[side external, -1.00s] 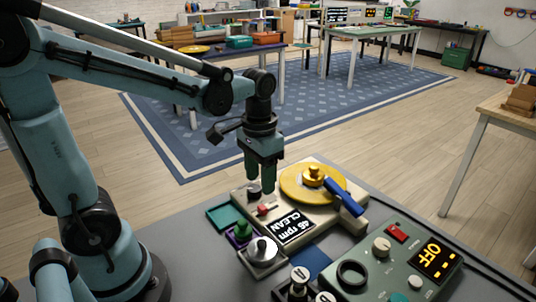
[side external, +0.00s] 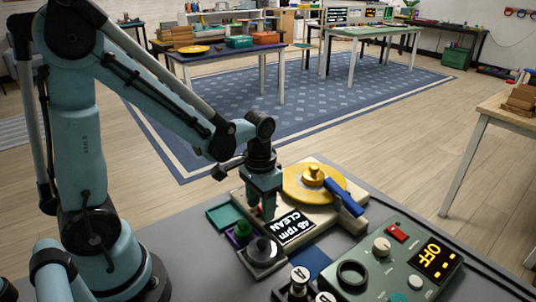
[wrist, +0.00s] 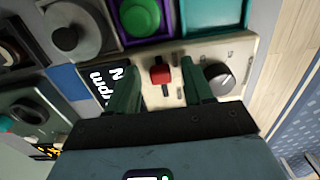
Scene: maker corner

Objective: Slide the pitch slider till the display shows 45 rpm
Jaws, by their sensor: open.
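The cream turntable base (side external: 322,214) carries a yellow platter (side external: 296,186) and a small black display (side external: 291,227). In the wrist view my open gripper (wrist: 162,66) has one finger on each side of the knob, with gaps visible.
A dark round knob (wrist: 222,73) is close beside one finger. A green console (side external: 385,262) reading OFF stands at right.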

